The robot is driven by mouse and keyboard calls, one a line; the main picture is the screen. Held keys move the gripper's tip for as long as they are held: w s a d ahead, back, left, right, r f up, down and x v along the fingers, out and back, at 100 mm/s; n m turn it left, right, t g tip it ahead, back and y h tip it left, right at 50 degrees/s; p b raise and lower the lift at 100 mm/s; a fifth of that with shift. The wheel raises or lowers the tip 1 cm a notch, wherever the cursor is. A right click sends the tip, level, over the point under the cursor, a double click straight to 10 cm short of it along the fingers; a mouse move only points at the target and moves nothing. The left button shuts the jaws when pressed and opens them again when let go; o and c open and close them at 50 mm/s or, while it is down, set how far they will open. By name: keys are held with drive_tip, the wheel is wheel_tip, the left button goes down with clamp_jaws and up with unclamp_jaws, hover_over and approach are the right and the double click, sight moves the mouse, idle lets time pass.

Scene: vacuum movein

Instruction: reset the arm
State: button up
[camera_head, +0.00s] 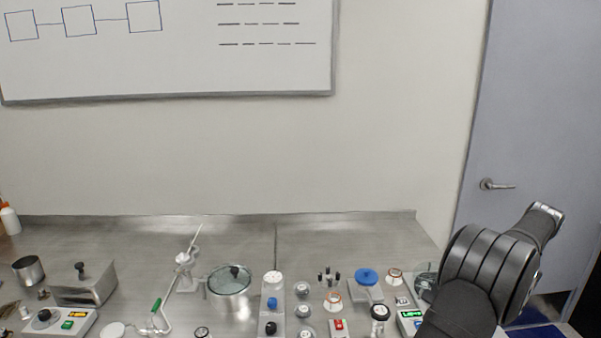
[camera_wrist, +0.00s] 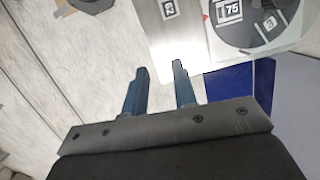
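My arm (camera_head: 490,270) shows at the right of the head view, in front of the bench's right end and the grey door. My gripper (camera_wrist: 161,72) shows in the wrist view with its two blue fingers apart and nothing between them. The fingertips lie over the pale floor close to the edge of a shiny metal surface. My gripper cannot be made out in the head view.
The steel bench (camera_head: 345,240) holds a glass-lidded pot (camera_head: 230,290), a blue-topped device (camera_head: 367,277), a metal box (camera_head: 85,285) and several small items. In the wrist view, a round dark device marked 75 (camera_wrist: 245,20) is at upper right. The bench's back strip is clear.

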drive_tip(key=s+f+m+t+h, duration=0.1)
drive_tip(key=s+m+h, duration=0.1)
drive_tip(key=m, duration=0.7)
drive_tip(key=s+d+f+m+t+h, duration=0.1)
drive_tip(key=s+f+m+h, duration=0.1)
drive_tip(key=s+m, duration=0.3)
drive_tip(key=m, duration=0.4)
drive_tip(key=shift+s+f, duration=0.2)
drive_tip(key=shift+s, duration=0.1)
drive_tip(key=shift+o, duration=0.2)
drive_tip(key=shift+d, duration=0.1)
drive_tip(key=o, duration=1.6)
drive_tip(key=w+a+r+h, duration=0.1)
drive_tip(key=w+a+r, duration=0.4)
drive_tip(key=w+r, duration=0.3)
drive_tip(key=shift+w+n, duration=0.4)
drive_tip(key=shift+w, duration=0.45)
drive_tip(key=w+a+r+h, duration=0.2)
drive_tip(key=w+a+r, duration=0.8)
drive_tip(key=a+r, duration=0.15)
drive_tip(key=x, duration=0.9)
drive_tip(key=shift+d+f, duration=0.15)
drive_tip(key=shift+d, duration=0.25)
